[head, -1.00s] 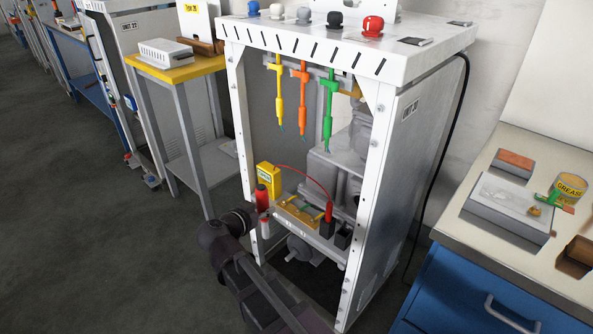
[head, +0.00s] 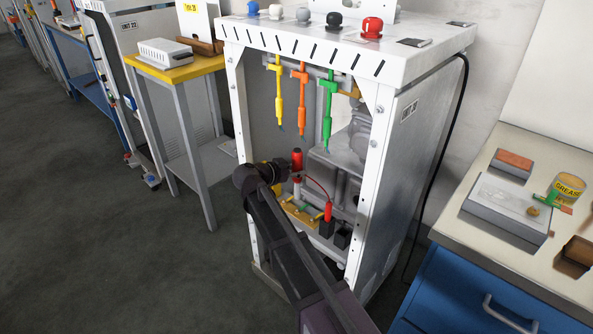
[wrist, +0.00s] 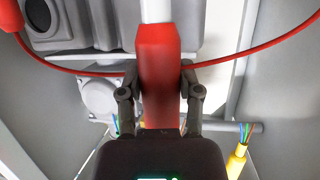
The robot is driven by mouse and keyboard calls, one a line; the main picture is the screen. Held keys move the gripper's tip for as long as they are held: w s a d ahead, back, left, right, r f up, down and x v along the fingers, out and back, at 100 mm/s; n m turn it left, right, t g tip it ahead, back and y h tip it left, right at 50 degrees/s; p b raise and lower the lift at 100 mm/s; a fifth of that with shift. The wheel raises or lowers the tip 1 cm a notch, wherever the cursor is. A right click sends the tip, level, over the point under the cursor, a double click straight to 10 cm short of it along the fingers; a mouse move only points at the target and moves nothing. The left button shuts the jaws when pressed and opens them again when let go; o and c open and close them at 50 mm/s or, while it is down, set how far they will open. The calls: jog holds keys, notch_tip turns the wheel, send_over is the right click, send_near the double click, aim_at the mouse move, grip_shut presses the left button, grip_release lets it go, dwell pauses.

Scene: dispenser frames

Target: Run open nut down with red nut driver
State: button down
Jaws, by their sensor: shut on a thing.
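My gripper (wrist: 158,72) is shut around the red handle of the red nut driver (wrist: 158,95), with one finger on each side. Its pale shaft (wrist: 155,10) runs out of the top of the wrist view. In the head view the red nut driver (head: 297,158) is upright above the tray in the white frame, with its pale part below the red handle. My gripper (head: 284,170) is beside it, partly hidden by my arm. I cannot make out the open nut; the driver's tip is also not clear.
A red cable (wrist: 250,50) passes close behind the held driver. A red probe (head: 328,211) stands in a black holder on the tray. Yellow, orange and green drivers (head: 327,110) hang above. Grey housings (head: 345,165) fill the back; frame posts (head: 378,150) bound the opening.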

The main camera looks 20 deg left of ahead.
aim_at(295, 185)
jog(key=shift+f, duration=0.1)
dwell(0.4)
jog(key=shift+f+b, duration=2.6)
jog(key=shift+b, duration=0.15)
jog(key=shift+s+f+b, duration=0.1)
jog(key=shift+f+b, duration=0.2)
jog(key=shift+f, duration=0.05)
dwell(2.7)
jog(key=shift+r, duration=0.15)
jog(key=shift+r+p, duration=2.4)
jog(key=shift+p, duration=0.15)
jog(key=shift+a, duration=0.1)
